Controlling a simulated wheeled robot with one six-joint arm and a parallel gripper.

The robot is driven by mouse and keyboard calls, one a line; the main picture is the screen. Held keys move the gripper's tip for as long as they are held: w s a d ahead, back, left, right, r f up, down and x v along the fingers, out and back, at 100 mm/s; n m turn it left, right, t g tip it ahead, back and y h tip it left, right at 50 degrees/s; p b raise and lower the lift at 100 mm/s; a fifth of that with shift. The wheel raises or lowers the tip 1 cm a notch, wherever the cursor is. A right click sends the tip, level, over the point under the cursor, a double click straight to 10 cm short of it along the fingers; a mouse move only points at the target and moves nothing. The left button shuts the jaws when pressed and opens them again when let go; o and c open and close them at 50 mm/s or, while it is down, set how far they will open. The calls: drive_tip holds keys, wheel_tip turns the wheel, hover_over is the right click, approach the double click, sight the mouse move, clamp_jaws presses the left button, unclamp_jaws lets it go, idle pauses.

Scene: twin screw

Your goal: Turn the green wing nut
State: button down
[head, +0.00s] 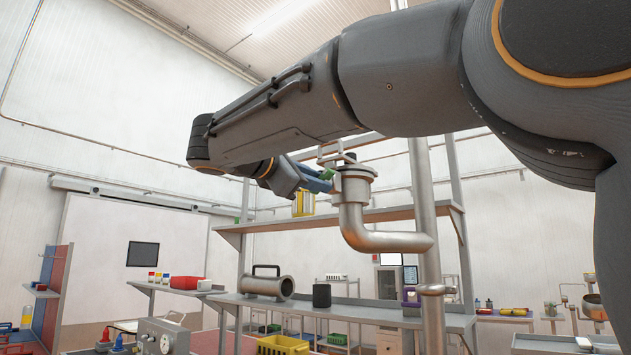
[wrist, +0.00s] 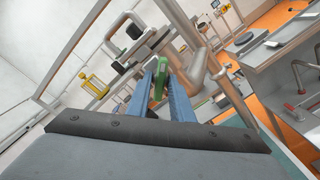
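The green wing nut (wrist: 158,79) shows in the wrist view between the tips of my gripper's two blue fingers. My gripper (wrist: 162,84) has only a narrow gap between its fingers, and the green piece fills it near the tips, so it looks shut on the nut. In the head view the wing nut (head: 328,174) is a small green patch beside the metal pipe fitting (head: 354,184), at the end of my gripper (head: 318,182). My fingers and the fitting hide part of the nut.
A bent metal pipe (head: 385,240) runs below and right of the fitting to a vertical post (head: 425,200). A shelf (head: 290,223) passes behind. Below, a bench (head: 345,310) holds a metal cylinder (head: 268,287) and a dark cup (head: 321,295). Open air lies left of my gripper.

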drive_tip(key=shift+f+m+b, duration=0.1)
drive_tip(key=shift+m+b, duration=0.3)
drive_tip(key=shift+b, duration=0.05)
drive_tip(key=m+b, duration=0.7)
idle(0.5)
drive_tip(key=c, duration=1.8)
unclamp_jaws()
drive_tip(key=shift+a, duration=0.1)
drive_tip(key=b+v, duration=0.2)
drive_tip(key=v, duration=0.5)
drive_tip(key=shift+s+a, duration=0.2)
drive_tip(key=shift+s, duration=0.15)
